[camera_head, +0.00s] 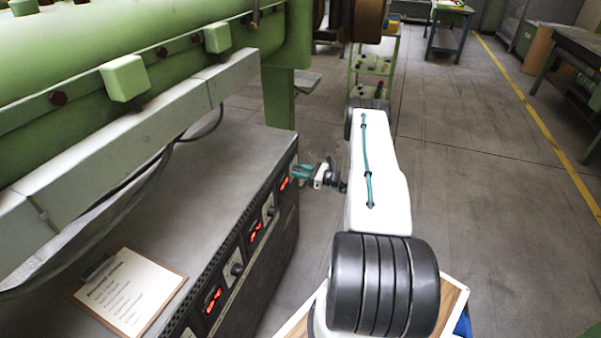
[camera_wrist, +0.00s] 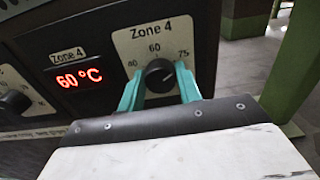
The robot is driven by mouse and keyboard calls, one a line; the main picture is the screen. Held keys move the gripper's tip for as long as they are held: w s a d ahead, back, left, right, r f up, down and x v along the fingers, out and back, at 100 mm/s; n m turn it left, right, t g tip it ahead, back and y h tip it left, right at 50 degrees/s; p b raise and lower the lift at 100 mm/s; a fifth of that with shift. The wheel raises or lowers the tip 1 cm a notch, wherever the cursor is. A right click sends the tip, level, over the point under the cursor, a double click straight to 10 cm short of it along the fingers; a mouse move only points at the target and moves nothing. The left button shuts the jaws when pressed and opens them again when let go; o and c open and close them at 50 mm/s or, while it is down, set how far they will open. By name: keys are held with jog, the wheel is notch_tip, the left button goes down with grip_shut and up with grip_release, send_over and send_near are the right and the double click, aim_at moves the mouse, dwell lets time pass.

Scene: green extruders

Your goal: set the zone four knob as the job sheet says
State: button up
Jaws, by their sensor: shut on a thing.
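The zone four display (camera_wrist: 79,77) reads 60 °C in red. In the head view my gripper (camera_head: 302,172) reaches the far end of the panel, and the knob is hidden there. The job sheet (camera_head: 128,294) lies on a clipboard on top of the cabinet; its writing is too small to read.
The dark control cabinet (camera_head: 235,190) carries more displays and knobs, including a neighbouring knob (camera_wrist: 14,103). The green extruder (camera_head: 170,50) hangs over it. A green shelf trolley (camera_head: 372,68) stands behind my arm.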

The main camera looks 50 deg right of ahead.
jog(key=m, duration=1.2)
jog(key=shift+f, duration=0.1)
jog(key=shift+m, duration=0.3)
dwell(0.3)
jog(key=o, duration=1)
jog(key=shift+d, duration=0.1)
jog(key=v, duration=0.7)
jog(key=shift+s, duration=0.35)
jog(key=shift+d, duration=0.1)
